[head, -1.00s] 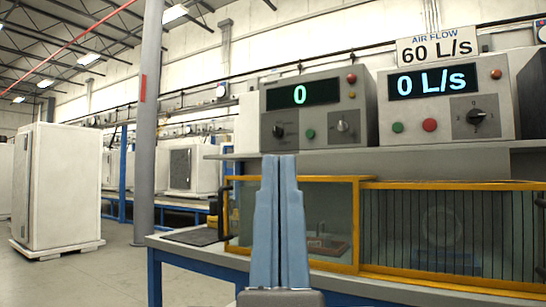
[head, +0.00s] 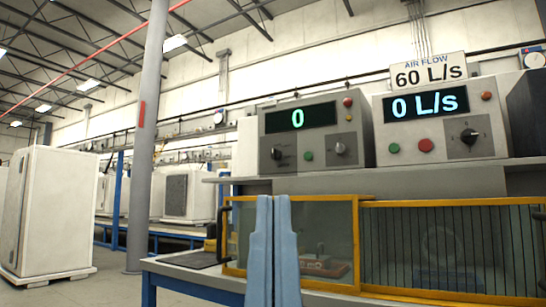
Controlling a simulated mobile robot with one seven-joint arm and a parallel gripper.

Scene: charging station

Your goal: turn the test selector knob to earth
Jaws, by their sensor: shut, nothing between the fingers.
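My gripper (head: 272,197) is shut and empty, its two pale blue fingers pointing up in front of the bench. A grey instrument (head: 305,134) with a green "0" display stands on the shelf above and behind the fingertips. It bears a dark knob (head: 277,153) at lower left and a silver-and-dark knob (head: 339,148) at lower right. Their labels are too small to read, so I cannot tell which is the test selector or where it points. My gripper is apart from both knobs.
A second instrument (head: 440,119) at the right shows "0 L/s" and has a dark knob (head: 469,136). A yellow-framed enclosure (head: 363,250) stands below the shelf (head: 330,184). A grey post (head: 148,130) and a white cabinet (head: 48,215) stand at the left.

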